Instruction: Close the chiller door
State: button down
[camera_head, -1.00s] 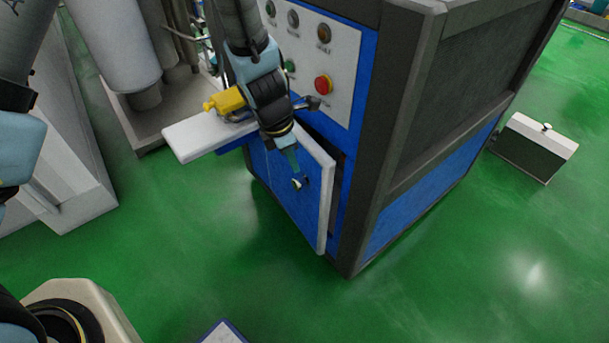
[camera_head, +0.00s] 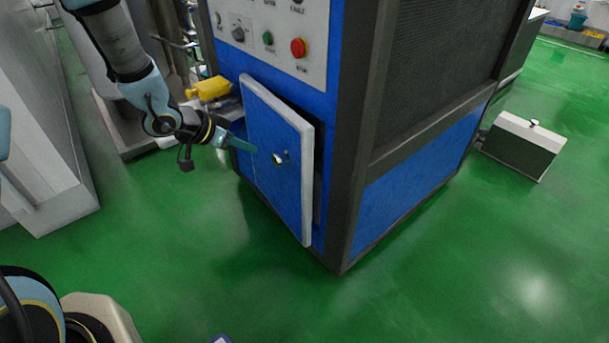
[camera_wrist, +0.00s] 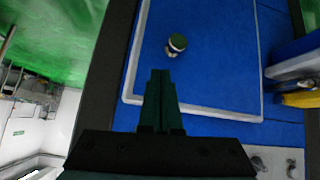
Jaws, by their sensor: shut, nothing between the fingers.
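The chiller door (camera_head: 262,150) is a blue panel with a pale rim on the front of the blue and dark grey cabinet. It stands slightly ajar, with a dark gap along its right edge. A small round knob (camera_head: 278,159) sits on its face. My gripper (camera_head: 251,148) is shut and empty in front of the door, to the left of the knob. I cannot tell whether the fingertips touch the panel. In the wrist view the shut fingers (camera_wrist: 160,80) point at the door (camera_wrist: 215,60), close to the knob (camera_wrist: 177,43).
The control panel (camera_head: 275,38) with a red button is above the door. A yellow object (camera_head: 209,88) lies on a shelf left of the door. A white-topped box (camera_head: 522,145) stands on the floor at right.

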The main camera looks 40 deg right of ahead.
jog(key=s+m+g, duration=0.1)
jog(key=s+m, duration=0.1)
send_near(302, 162)
jog(key=shift+m, duration=0.4)
jog(key=x, duration=0.5)
jog(key=shift+w+a+f, duration=0.2)
jog(key=shift+a+f, duration=0.1)
jog(key=shift+s+d, duration=0.1)
jog(key=shift+d, duration=0.45)
